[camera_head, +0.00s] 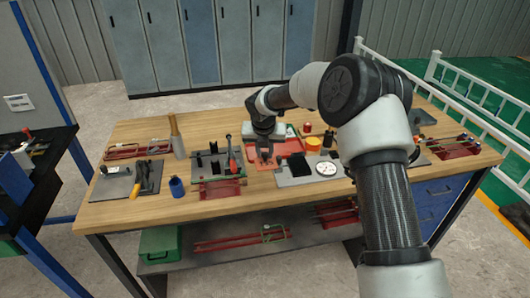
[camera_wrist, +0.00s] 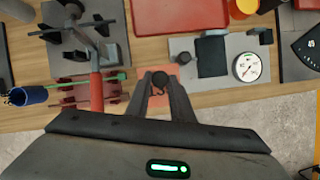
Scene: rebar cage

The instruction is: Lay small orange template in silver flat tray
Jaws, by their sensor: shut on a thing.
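My gripper (camera_wrist: 159,80) is shut on the small orange template (camera_wrist: 185,92), a flat salmon-orange piece with a dark round knob between the fingertips. The fingers hide part of it. A flat grey tray (camera_head: 296,181), which looks like the silver one, lies just right of my gripper. It also shows in the wrist view (camera_wrist: 180,46), ahead and to the right of the fingertips. It bears a black block, a white round gauge and a dark knob.
A red tray (camera_head: 292,147) lies behind the grey tray. Left of my gripper is a dark fixture with a red-handled clamp (camera_head: 233,160), near red racks (camera_head: 220,190). A blue cup (camera_head: 177,187) stands further left. Bare wood shows along the bench's front edge.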

